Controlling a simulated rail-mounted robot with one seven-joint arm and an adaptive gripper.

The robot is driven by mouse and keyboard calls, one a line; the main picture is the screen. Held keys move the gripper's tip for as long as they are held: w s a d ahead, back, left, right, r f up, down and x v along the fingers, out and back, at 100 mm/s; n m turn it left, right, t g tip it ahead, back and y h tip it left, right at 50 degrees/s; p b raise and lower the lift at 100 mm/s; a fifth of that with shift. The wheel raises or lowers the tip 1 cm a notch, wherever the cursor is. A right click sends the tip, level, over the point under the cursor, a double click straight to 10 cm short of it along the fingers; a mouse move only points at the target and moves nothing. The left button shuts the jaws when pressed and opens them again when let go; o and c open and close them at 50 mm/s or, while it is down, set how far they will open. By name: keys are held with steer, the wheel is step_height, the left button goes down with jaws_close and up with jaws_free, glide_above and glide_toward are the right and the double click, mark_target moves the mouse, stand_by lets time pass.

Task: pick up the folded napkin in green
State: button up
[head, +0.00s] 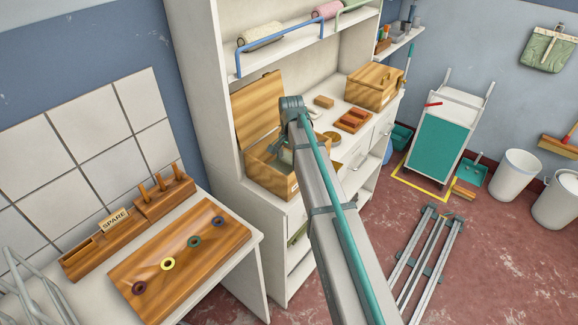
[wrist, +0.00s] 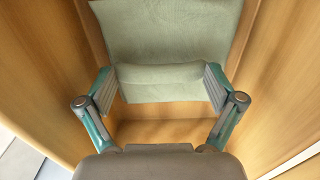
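The green folded napkin (wrist: 165,30) is in the wooden box in the wrist view, with a thick folded part across its near end. My gripper (wrist: 160,88) reaches down into the box, with one finger on each side of that folded part. The fingers are wide apart, and their pads sit close to the napkin's side edges. I cannot tell whether they touch it. In the head view, the wooden box (head: 285,180) stands on the white cabinet with its lid raised. My gripper (head: 277,150) is inside its opening, and my arm hides part of the box.
The box's wooden walls are close on both sides of my gripper. Its raised lid (head: 257,105) stands behind. A closed wooden box (head: 375,87) and a small wooden tray (head: 353,120) are to the right. A blue rail (head: 282,47) edges the shelf above.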

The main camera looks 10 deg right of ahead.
mark_target(291, 162)
steer(key=shift+c, duration=0.9)
step_height(291, 162, up, 10)
steer(key=b, duration=0.3)
steer(key=s+r+n, duration=0.4)
steer(key=s+n, duration=0.6)
steer(key=s, duration=0.2)
steer(key=shift+s+a, duration=0.15)
steer(key=shift+s, duration=0.15)
stand_by(0.3)
